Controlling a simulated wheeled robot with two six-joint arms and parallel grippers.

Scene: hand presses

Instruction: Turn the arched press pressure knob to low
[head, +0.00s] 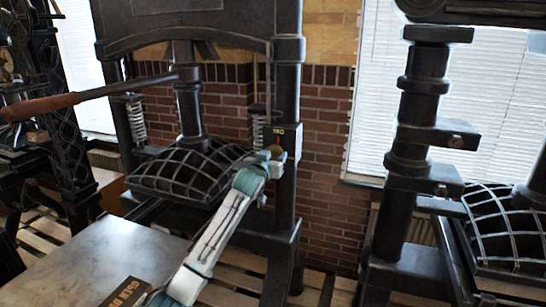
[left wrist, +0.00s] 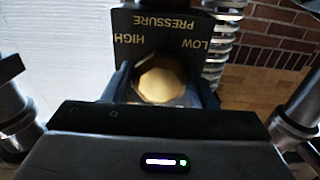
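The arched press (head: 287,95) stands left of centre in the head view. Its small brass pressure knob (head: 277,150) is on the right post, partly covered by my left gripper (head: 268,160). In the left wrist view the knob (left wrist: 162,84) is a faceted brass disc below a dark label plate (left wrist: 165,30). The plate reads PRESSURE upside down, with HIGH on the left and LOW on the right. The dark fingers of my left gripper (left wrist: 162,92) stand on both sides of the knob. I cannot tell whether they touch it. My right gripper is not in view.
A long lever with a wooden handle (head: 40,107) reaches in from the left. A grey tabletop (head: 95,262) with a dark lettered block (head: 125,293) is at the lower left. Another press (head: 415,110) stands at the right. A brick wall (head: 325,190) is behind.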

